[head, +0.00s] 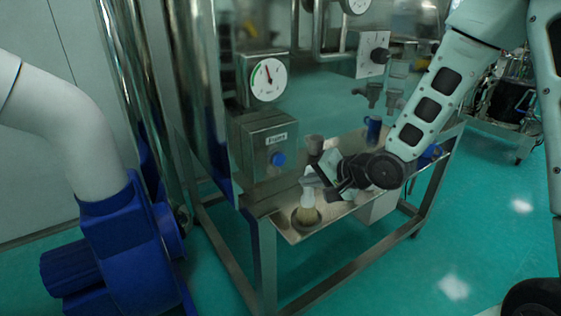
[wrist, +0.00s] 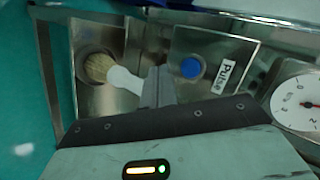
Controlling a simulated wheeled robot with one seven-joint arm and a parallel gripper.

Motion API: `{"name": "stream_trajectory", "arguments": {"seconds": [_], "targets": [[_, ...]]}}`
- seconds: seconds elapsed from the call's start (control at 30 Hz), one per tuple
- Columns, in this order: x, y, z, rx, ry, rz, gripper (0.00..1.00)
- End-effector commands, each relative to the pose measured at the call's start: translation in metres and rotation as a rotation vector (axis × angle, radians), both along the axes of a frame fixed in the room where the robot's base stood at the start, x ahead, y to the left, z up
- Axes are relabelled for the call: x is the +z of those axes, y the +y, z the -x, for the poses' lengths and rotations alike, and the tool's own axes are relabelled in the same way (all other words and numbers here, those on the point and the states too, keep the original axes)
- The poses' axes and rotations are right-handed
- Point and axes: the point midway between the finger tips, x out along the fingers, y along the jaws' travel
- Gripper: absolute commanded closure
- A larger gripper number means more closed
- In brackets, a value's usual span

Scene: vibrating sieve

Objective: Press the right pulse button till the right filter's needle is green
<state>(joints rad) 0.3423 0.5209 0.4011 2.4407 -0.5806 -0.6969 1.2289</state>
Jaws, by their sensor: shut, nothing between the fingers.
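A steel box labelled "Pulse" carries a round blue button (head: 278,158), which also shows in the wrist view (wrist: 191,68). Above it a round white gauge (head: 268,79) has a green arc at its left; its needle points near upright, to the right of the green. The gauge (wrist: 301,103) is partly cut off in the wrist view. My gripper (head: 308,181) is shut and empty, in front of and below right of the button, apart from it. In the wrist view its fingertips (wrist: 160,84) lie left of the button and overlap the brush handle.
A pale-handled brush (head: 306,209) stands bristles down in a round recess of the steel shelf (head: 285,222), close by my gripper. Grey and blue cups stand farther along. A blue blower (head: 130,245) is at the left. Another panel (head: 373,54) is farther right.

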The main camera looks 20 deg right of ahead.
Motion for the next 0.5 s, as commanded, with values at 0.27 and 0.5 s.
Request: {"name": "stream_trajectory", "arguments": {"seconds": [0.27,0.5], "targets": [[-0.001,0.013,-0.037,0.002,-0.002,0.0,1.0],[0.001,0.02,-0.061,0.001,0.001,0.0,1.0]]}}
